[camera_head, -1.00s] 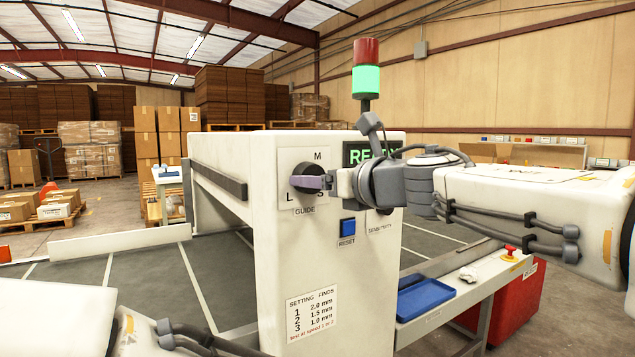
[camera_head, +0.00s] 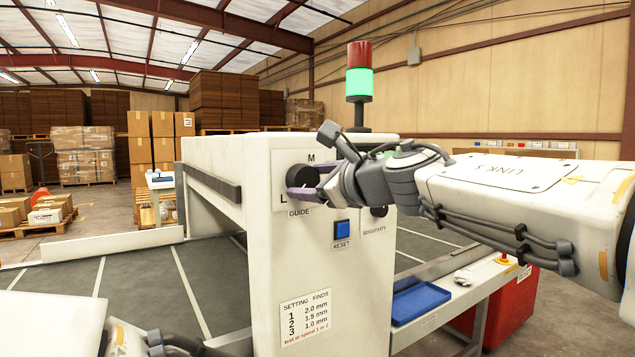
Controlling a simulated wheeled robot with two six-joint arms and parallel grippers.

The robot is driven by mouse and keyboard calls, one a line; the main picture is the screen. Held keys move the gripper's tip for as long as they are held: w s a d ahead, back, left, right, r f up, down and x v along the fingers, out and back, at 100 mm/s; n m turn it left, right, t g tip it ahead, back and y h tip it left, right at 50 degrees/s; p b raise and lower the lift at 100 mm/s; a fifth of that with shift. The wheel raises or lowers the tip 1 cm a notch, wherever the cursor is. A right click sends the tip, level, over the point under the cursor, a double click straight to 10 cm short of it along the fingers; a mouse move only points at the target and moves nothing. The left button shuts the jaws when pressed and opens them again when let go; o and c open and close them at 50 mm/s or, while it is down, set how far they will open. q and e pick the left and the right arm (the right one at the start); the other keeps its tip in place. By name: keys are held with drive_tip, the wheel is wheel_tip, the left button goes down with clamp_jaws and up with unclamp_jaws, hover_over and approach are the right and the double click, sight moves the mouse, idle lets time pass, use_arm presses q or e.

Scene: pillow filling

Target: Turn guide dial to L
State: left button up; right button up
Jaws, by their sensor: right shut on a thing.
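The guide dial (camera_head: 299,172) is a dark round knob on the upper front of the white machine (camera_head: 245,215). M is printed above it, L at its lower left and GUIDE below it. My right gripper (camera_head: 309,186) reaches in from the right and is shut on the dial, its purplish fingers at the knob. The gripper is tilted and covers the dial's right side, the S mark and the display. Which mark the dial points to cannot be told. Of my left arm, only a white link and cables show at the bottom left; its gripper is out of view.
A blue RESET button (camera_head: 342,229) is just below right of the dial, beside a partly hidden sensitivity knob (camera_head: 379,211). A light tower (camera_head: 359,84) glows green above. A blue tray (camera_head: 420,301) lies on the side bench at right. A settings label (camera_head: 306,317) is low on the machine.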

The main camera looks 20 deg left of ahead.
drive_tip(key=shift+f, duration=0.2)
drive_tip(key=o, duration=1.4)
drive_tip(key=shift+r, duration=0.1)
drive_tip(key=v, duration=1)
drive_tip(key=shift+s+d, duration=0.15)
